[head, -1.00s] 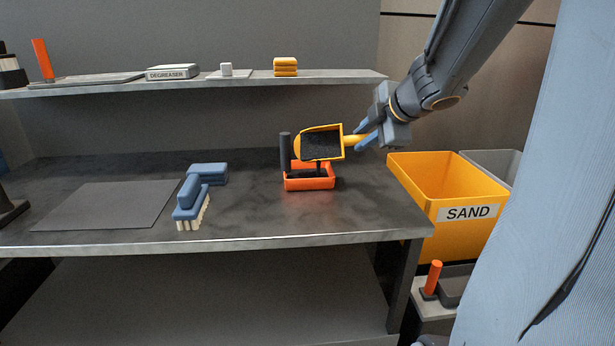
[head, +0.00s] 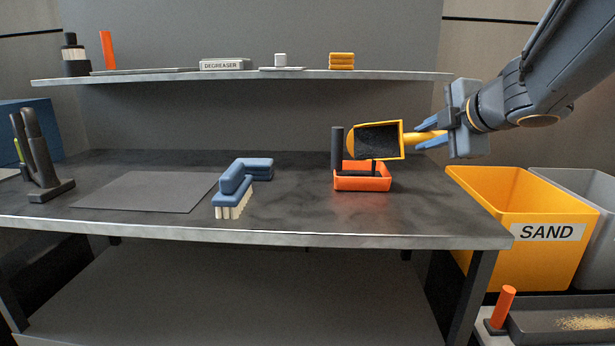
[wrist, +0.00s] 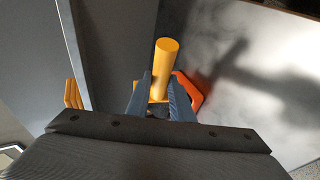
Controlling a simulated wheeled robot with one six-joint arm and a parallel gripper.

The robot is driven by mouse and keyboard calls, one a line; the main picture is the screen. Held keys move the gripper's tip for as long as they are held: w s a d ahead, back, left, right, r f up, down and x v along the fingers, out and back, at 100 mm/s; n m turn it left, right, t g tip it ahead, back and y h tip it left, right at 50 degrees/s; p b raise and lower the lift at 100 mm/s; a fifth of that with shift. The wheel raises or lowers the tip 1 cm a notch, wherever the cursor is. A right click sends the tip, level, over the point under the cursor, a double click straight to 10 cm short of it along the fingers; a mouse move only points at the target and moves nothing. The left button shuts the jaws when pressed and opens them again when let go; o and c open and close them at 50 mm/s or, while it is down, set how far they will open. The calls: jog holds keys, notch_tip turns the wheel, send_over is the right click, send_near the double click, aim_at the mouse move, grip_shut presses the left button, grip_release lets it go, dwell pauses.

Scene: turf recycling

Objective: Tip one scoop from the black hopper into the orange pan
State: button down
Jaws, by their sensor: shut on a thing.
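My gripper (head: 427,136) has its blue fingers closed on the handle of a yellow scoop (head: 402,138). The handle also shows between the fingers in the wrist view (wrist: 164,70). The scoop is tilted on its side above the orange pan, its dark inside facing the head camera; I cannot tell whether that is black granules or an empty bowl. The orange pan (head: 362,184) sits on the bench below it, and its edge shows in the wrist view (wrist: 192,92). I cannot make out a black hopper.
A dark upright post (head: 337,148) stands at the pan. A blue brush (head: 234,185) and a grey mat (head: 147,190) lie to the left. A shelf (head: 240,76) runs behind. A yellow SAND bin (head: 530,212) and grey bin (head: 590,193) stand right of the bench.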

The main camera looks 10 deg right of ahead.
jog(key=shift+f+t+b, duration=0.25)
jog(key=shift+t+b, duration=0.05)
jog(key=shift+b, duration=0.2)
jog(key=shift+n+t, duration=0.4)
jog(key=f+n+t+b, duration=0.1)
jog(key=t+b, duration=0.1)
jog(key=b, duration=0.1)
jog(key=n+t+b, duration=0.1)
jog(key=t+b, duration=0.1)
jog(key=b, duration=0.1)
jog(key=shift+s+d+f+n+b, duration=0.1)
jog(key=shift+d+f+n+b, duration=0.05)
jog(key=shift+f+n+b, duration=0.25)
jog(key=shift+r+t+b, duration=0.15)
jog(key=shift+t+b, duration=0.15)
jog(key=shift+b, duration=0.05)
jog(key=shift+r, duration=0.1)
dwell(2.2)
